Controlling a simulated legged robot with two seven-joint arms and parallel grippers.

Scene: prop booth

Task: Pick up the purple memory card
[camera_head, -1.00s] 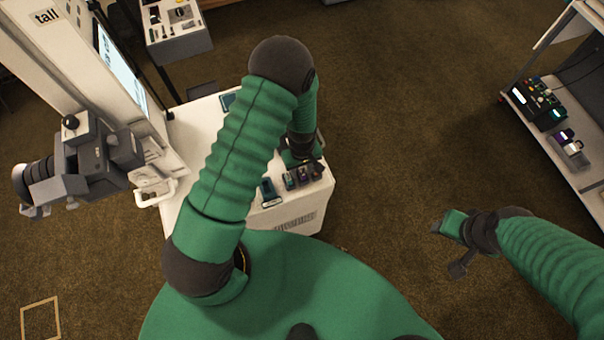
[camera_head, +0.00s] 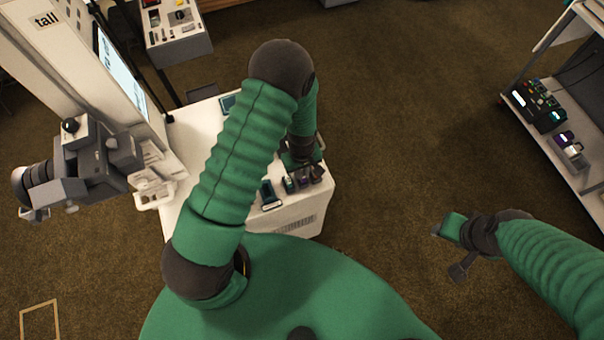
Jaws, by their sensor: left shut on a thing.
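Several small dark cards stand in a row at the near right of the white counter (camera_head: 204,123). One card with a purplish face (camera_head: 316,174) is close under my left gripper (camera_head: 304,163). My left gripper points down at the counter's right edge and is shut on a small card. Its fingertips are small and partly hidden, so I cannot tell the held card's colour. My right gripper (camera_head: 448,252) is over the bare floor at the right, its fingers apart and empty.
A teal-topped device (camera_head: 268,194) lies left of the cards. A tall white cabinet with a screen (camera_head: 122,71) and grey camera-like equipment (camera_head: 92,160) stand left. A shelf unit (camera_head: 590,180) with devices is at far right. The brown floor (camera_head: 400,110) between is clear.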

